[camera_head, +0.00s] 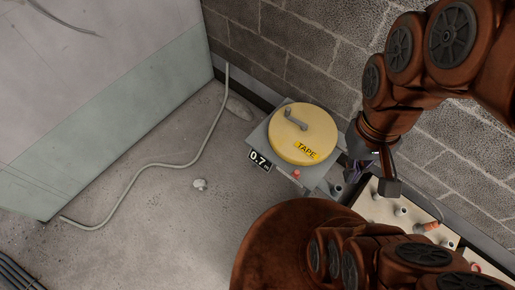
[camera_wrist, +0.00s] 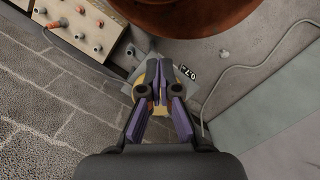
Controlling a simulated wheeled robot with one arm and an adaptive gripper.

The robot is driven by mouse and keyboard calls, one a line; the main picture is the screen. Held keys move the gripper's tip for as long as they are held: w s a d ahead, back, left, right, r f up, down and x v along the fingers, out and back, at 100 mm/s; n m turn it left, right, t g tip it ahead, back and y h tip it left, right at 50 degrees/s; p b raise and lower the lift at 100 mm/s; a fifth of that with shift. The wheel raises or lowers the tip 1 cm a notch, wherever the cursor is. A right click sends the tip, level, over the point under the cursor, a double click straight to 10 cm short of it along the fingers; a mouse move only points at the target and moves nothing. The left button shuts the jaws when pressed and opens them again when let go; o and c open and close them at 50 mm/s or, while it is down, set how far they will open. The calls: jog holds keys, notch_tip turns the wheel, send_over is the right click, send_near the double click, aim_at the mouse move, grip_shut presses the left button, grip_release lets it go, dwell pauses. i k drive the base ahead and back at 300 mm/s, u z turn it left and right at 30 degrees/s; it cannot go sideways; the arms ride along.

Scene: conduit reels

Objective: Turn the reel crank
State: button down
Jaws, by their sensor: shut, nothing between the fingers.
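The reel (camera_head: 301,134) is a round yellow drum with a "TAPE" label, lying flat on a grey square base (camera_head: 262,139). Its crank (camera_head: 296,119) is a small grey arm with a knob on the drum's top face, toward the upper left. My gripper (camera_head: 376,160) is at the right of the reel, apart from the crank. In the wrist view the purple fingers of my gripper (camera_wrist: 162,84) are shut and empty, with parts of the yellow reel (camera_wrist: 151,70) showing behind them. The crank is hidden there.
A "0.7" display (camera_head: 259,161) and a red button (camera_head: 295,174) sit at the base's front edge. A pale panel with several pegs (camera_head: 385,208) stands at the lower right. A brick wall (camera_head: 310,60) runs behind. A pale hose (camera_head: 160,164) lies on open floor at left.

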aim_at(304, 127)
jog(key=z, duration=0.35)
jog(key=k, duration=0.2)
jog(key=u, duration=1.4)
jog(key=i, duration=0.5)
jog(key=u, duration=0.05)
